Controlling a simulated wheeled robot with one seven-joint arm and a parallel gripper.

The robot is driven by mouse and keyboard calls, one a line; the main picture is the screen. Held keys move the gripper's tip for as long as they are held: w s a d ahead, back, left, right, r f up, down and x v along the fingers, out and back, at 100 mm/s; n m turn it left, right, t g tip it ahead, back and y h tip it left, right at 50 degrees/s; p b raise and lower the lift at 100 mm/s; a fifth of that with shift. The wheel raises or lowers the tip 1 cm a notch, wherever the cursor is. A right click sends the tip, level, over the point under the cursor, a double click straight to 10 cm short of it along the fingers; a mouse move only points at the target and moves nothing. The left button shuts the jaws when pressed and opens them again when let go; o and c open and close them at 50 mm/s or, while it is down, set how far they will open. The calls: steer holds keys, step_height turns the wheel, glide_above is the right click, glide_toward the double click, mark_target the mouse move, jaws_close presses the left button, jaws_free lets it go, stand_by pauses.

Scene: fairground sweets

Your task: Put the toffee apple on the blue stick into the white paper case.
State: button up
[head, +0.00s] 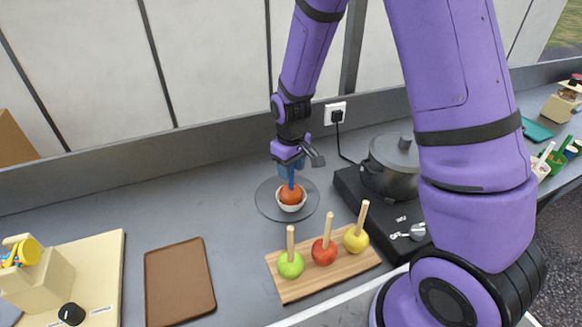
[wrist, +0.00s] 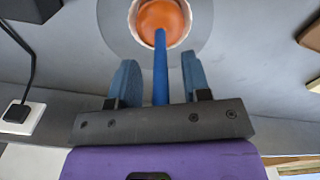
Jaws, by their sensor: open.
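The toffee apple (head: 291,194) is orange-red with a blue stick (head: 291,178) pointing up. It sits inside the white paper case (head: 291,207), which stands on a round grey plate or mat (head: 269,207). In the wrist view the apple (wrist: 160,17) fills the case, whose white rim (wrist: 132,17) shows around it. My gripper (head: 290,168) is just above the apple. Its blue fingers (wrist: 158,78) stand open on both sides of the blue stick (wrist: 160,65), with gaps between them and the stick.
A wooden board (head: 325,277) in front holds green, red and yellow apples with plain sticks. A grey pot (head: 392,165) on a black hob is to the right. A brown tray (head: 180,283) lies left. A plugged socket (head: 336,113) is on the back wall.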

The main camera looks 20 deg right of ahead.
step_height(320, 180, up, 11)
stand_by(0.5)
steer(key=s+d+r+m+t, duration=0.2)
steer(key=s+d+r+t, duration=0.15)
steer(key=s+r, duration=0.85)
steer(key=s+d+r+m+t, duration=0.1)
steer(key=s+d+r+m, duration=0.2)
steer(key=s+r, duration=0.5)
steer(key=shift+s+d+t, duration=0.2)
steer(key=shift+s+t, duration=0.15)
steer(key=shift+s, duration=1.65)
steer(key=shift+r, duration=0.1)
